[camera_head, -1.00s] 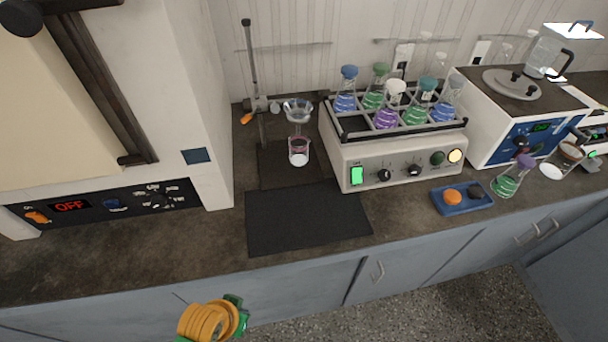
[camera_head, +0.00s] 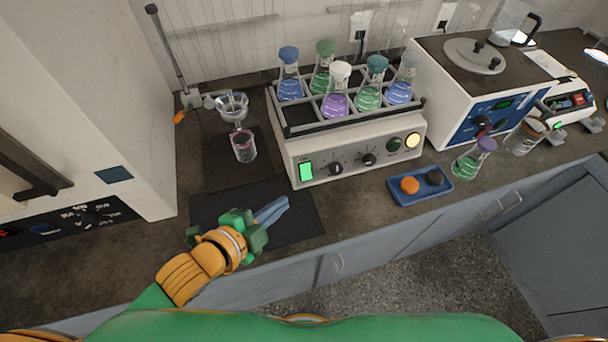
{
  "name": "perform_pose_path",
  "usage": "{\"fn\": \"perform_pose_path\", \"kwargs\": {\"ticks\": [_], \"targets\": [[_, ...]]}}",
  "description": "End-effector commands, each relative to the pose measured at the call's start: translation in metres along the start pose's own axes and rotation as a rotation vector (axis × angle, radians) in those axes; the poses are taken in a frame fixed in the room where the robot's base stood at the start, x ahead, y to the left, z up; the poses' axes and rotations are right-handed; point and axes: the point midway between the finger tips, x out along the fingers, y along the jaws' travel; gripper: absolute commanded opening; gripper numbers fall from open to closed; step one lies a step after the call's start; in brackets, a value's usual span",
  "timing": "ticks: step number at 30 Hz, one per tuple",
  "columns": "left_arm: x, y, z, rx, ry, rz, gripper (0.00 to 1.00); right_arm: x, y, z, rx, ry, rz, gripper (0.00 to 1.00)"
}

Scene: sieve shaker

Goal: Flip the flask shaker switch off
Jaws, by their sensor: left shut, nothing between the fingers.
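The flask shaker (camera_head: 352,150) is a white box on the counter, with a rack of several stoppered flasks on top holding blue, green and purple liquid. Its switch (camera_head: 306,171) glows green at the left end of the front panel, beside two black knobs. A round yellow-white light (camera_head: 413,140) is lit at the panel's right end. My left gripper (camera_head: 284,203) is shut and empty. It is over the black mat, in front of and a little below the switch, apart from it. My right gripper is not in view.
A black mat (camera_head: 305,225) lies in front of the shaker. A stand with a funnel (camera_head: 232,105) over a small beaker (camera_head: 243,147) is left of it. A blue tray (camera_head: 419,193) with two stoppers and a green flask (camera_head: 469,163) stand to the right.

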Motion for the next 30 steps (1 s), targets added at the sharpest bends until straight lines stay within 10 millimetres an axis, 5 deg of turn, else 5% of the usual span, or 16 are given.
{"fn": "perform_pose_path", "kwargs": {"ticks": [5,18,30], "targets": [[0.012,-0.001,0.001,-0.003,-0.002,-0.002,0.0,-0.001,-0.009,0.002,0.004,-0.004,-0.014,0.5],[0.105,0.0,0.002,-0.002,-0.002,0.0,0.0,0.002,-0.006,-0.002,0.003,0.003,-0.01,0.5],[0.129,0.0,0.029,-0.001,-0.002,0.0,0.0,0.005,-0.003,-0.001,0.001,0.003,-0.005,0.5]]}}
